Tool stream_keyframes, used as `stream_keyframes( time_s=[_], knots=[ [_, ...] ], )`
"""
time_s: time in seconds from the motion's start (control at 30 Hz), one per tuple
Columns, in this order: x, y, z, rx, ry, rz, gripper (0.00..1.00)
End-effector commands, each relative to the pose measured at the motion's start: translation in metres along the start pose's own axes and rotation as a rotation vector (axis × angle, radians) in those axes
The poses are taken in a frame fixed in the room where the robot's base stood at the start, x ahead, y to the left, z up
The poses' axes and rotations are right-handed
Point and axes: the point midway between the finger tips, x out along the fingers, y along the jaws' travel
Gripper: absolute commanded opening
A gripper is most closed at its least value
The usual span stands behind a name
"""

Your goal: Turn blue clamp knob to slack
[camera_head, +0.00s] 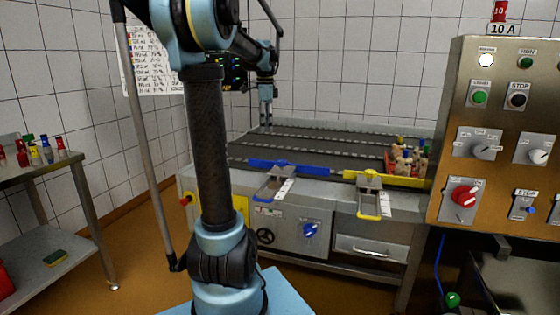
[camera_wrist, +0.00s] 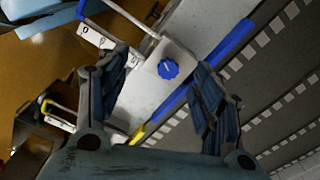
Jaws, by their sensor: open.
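The blue clamp knob (camera_wrist: 168,68) is a round, ridged knob with a pale mark on top, on a light clamp plate (camera_wrist: 150,98) beside the blue bar (camera_wrist: 236,40). In the head view the blue bar (camera_head: 305,168) lies along the front of the grey table, with the clamp and its blue handle (camera_head: 266,198) in front. My gripper (camera_wrist: 162,64) is open and empty, its fingers on either side of the knob in the wrist view, apart from it. In the head view my gripper (camera_head: 266,114) hangs above the table, behind the blue bar.
A yellow bar (camera_head: 400,181) with its own clamp (camera_head: 369,180) sits to the right, near a crate of small items (camera_head: 408,158). Another blue knob (camera_head: 310,230) is on the front panel. A control cabinet (camera_head: 500,130) stands right, a side table (camera_head: 40,175) left. The grey tabletop is mostly clear.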

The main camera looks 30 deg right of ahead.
Motion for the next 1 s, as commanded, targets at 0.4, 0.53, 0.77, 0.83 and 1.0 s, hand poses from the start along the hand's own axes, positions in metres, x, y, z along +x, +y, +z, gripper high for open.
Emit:
stream_keyframes(
  time_s=[0.4,0.53,0.77,0.83,1.0],
  knots=[
    [-0.006,-0.040,-0.070,0.307,-0.002,0.026,0.61],
    [0.006,-0.040,-0.070,0.308,-0.002,0.026,0.61],
    [0.044,-0.038,-0.069,0.307,-0.002,0.026,0.61],
    [0.057,-0.038,-0.069,0.306,-0.002,0.026,0.61],
    [0.087,-0.037,-0.069,0.306,-0.002,0.026,0.61]
  ],
)
